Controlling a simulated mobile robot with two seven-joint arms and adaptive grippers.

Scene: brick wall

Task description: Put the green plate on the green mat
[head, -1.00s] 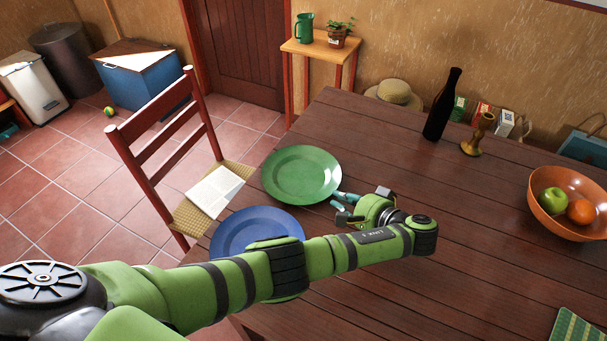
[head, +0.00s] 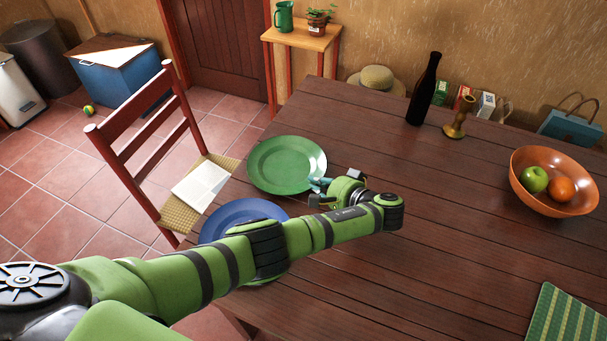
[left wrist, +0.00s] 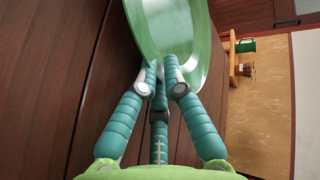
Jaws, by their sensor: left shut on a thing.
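The green plate (head: 287,164) is at the table's left edge in the head view, beyond the blue plate. It also fills the top middle of the left wrist view (left wrist: 185,35). My left gripper (head: 318,184) is at the plate's near right rim. In the left wrist view its teal fingers (left wrist: 163,72) are shut on the rim. I cannot tell whether the plate is lifted off the table. The green mat (head: 566,318), striped, lies at the lower right of the head view, partly cut off by the frame. My right gripper is not in view.
A blue plate (head: 240,213) is partly hidden behind my left arm. An orange bowl (head: 553,203) with a green apple and an orange stands at the right. A dark bottle (head: 424,90) and a brass candlestick (head: 458,119) stand near the far edge. The middle of the table is clear.

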